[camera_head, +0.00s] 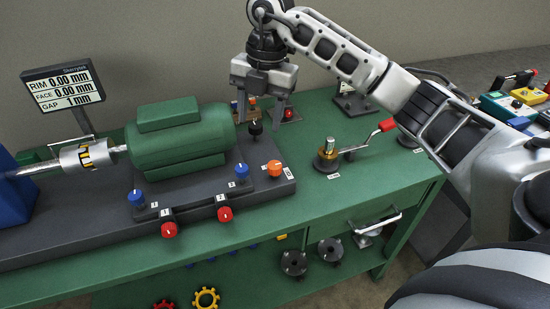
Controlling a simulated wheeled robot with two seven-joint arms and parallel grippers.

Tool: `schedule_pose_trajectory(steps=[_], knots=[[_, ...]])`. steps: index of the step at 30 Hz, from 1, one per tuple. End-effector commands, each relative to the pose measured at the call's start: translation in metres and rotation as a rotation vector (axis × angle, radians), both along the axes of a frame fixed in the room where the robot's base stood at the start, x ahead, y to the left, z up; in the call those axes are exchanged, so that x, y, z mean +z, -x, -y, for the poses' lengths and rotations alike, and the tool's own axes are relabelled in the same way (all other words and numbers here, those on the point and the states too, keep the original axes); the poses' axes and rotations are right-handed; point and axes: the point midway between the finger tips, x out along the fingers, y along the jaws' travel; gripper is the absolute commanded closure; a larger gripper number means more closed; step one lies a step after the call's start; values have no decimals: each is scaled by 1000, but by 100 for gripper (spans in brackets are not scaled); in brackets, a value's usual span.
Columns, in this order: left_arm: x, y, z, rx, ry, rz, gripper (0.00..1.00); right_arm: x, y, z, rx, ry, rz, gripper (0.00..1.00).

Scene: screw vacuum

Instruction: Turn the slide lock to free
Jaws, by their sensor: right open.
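The green motor (178,142) sits on a grey base plate (190,197) on the green bench. An orange knob (274,167) stands on the plate's right part, and a black knob (255,128) stands behind it. I cannot read which control is the slide lock. My right gripper (261,112) points down with its fingers apart, just above and around the black knob in the picture; I cannot tell if it touches it. Nothing shows between its fingers except that knob. My left gripper is not in view.
Blue knobs (136,197) and red knobs (224,214) line the plate's front. A brass fitting with a red-handled crank (328,158) stands to the right. A readout screen (63,88) stands behind the shaft at the left.

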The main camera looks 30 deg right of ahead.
Motion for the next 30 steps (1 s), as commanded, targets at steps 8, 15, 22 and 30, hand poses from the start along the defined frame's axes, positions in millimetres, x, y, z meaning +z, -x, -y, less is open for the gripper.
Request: schedule_pose_trajectory(steps=[8,15,22,30], knots=[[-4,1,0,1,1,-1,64,-1,3,34,-108,130,-37,47],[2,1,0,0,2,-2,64,-46,4,34,-106,127,-39,47],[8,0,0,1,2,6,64,-96,4,33,-104,127,-38,47],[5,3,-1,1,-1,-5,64,-135,3,33,-104,125,-34,47]])
